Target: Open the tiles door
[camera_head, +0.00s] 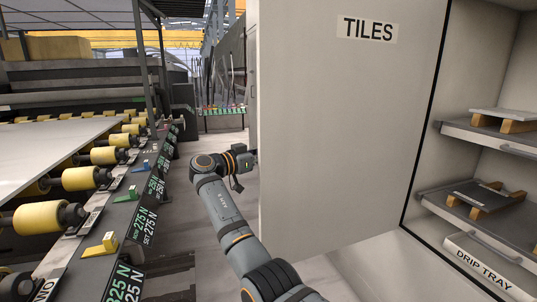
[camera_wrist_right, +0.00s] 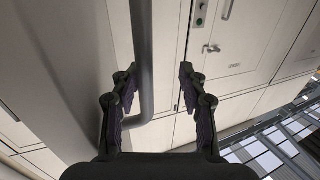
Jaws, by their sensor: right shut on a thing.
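The tiles door (camera_head: 340,130) is a large pale panel with a TILES label (camera_head: 367,27). It stands swung out, and part of the cabinet interior shows at its right. My right arm reaches to the door's left edge, where the gripper is mostly hidden in the head view. The handle runs between the fingers, close to the left finger; a gap shows beside the right finger. My left gripper is not in view.
Inside the cabinet are an upper shelf (camera_head: 490,137) and a lower shelf (camera_head: 440,199) with blocks, above a DRIP TRAY front (camera_head: 480,262). A roller conveyor (camera_head: 90,178) with a slab fills the left. Open floor lies between conveyor and door.

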